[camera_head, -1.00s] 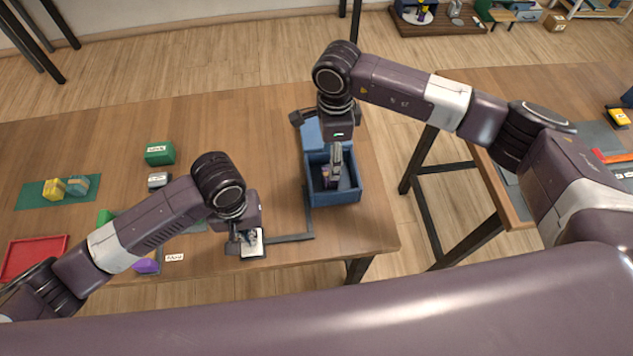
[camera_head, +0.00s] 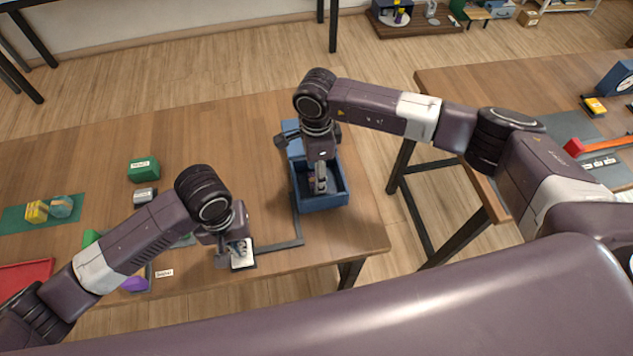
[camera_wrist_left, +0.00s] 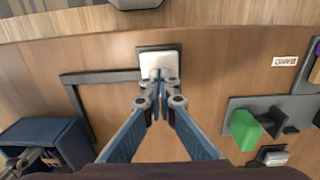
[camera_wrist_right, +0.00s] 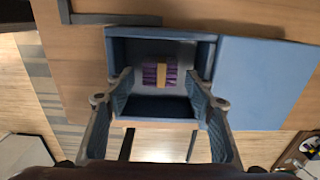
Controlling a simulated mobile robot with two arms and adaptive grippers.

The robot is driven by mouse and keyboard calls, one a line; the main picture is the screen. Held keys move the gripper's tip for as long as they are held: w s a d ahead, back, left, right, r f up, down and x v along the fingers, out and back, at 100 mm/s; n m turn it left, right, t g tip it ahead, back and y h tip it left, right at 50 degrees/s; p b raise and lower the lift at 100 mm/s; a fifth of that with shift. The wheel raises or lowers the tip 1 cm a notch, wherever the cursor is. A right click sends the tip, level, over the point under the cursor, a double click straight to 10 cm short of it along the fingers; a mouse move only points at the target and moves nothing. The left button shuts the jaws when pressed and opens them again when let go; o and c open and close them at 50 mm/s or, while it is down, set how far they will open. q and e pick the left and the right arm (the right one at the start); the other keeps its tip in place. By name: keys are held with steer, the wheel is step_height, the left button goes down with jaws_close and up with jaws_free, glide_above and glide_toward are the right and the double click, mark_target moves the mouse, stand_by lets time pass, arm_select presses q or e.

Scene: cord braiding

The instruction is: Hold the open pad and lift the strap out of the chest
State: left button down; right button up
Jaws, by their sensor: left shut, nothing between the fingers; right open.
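The blue chest (camera_head: 324,203) stands on the table with its lid (camera_wrist_right: 262,80) swung open. A purple strap bundle with a tan band (camera_wrist_right: 160,75) lies inside it on the floor. My right gripper (camera_wrist_right: 160,101) is open, pointing down into the chest, with its fingers either side of the strap and not closed on it. The white pad (camera_wrist_left: 158,63) sits on a dark plate at the table's near side. My left gripper (camera_wrist_left: 158,82) is shut and empty, its fingertips at the pad; whether they press it is hard to tell.
A dark bar (camera_head: 277,246) runs along the table from the pad to the chest. Green (camera_head: 143,168) and grey (camera_head: 145,195) boxes, a red tray (camera_head: 25,272) and a purple piece (camera_head: 135,284) lie to the left. A second table stands at right.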

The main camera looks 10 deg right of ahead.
arm_select(q)
steer(key=shift+f, duration=0.1)
arm_select(e)
steer(key=shift+f, duration=1.7)
steer(key=c, duration=0.9)
steer(key=shift+o, duration=0.2)
steer(key=shift+r, duration=4.75)
